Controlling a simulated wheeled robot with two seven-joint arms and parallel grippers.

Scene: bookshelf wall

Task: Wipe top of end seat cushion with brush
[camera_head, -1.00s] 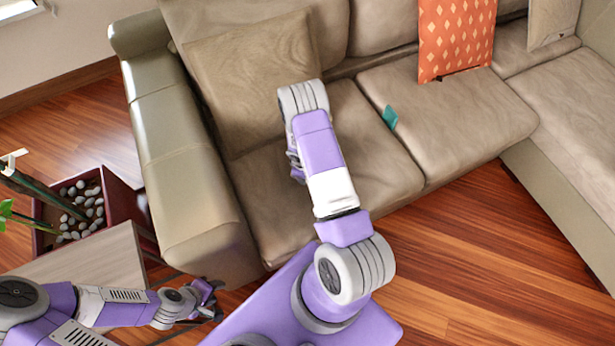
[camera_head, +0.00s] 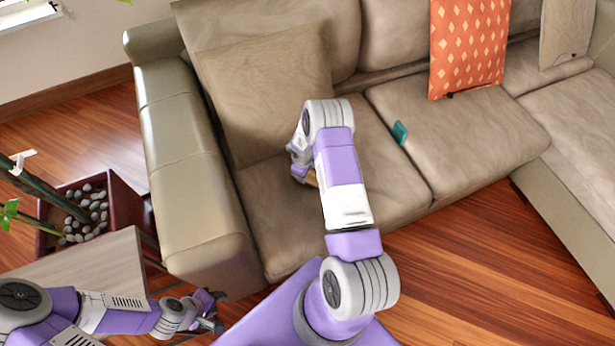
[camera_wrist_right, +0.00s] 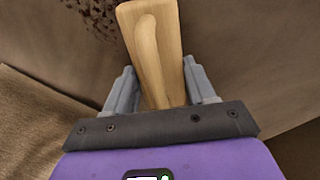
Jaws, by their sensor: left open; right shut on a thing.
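The end seat cushion (camera_head: 270,215) is the beige seat beside the sofa's left armrest. My right arm hides part of it in the head view. My right gripper (camera_head: 303,172) is over this cushion, its fingers mostly hidden by the wrist. In the right wrist view, my right gripper (camera_wrist_right: 160,88) is shut on the wooden brush (camera_wrist_right: 165,35). The brush's bristles are not visible, so I cannot tell whether they touch the cushion. A patch of dark specks (camera_wrist_right: 95,14) lies on the beige surface beside the brush. My left gripper (camera_head: 213,310) is open and empty, low at the left.
A beige pillow (camera_head: 262,90) leans at the back of the end seat. The armrest (camera_head: 190,180) borders it on the left. A teal item (camera_head: 400,132) lies by the seam to the right. A small table (camera_head: 90,270) and a planter (camera_head: 125,195) stand at the left.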

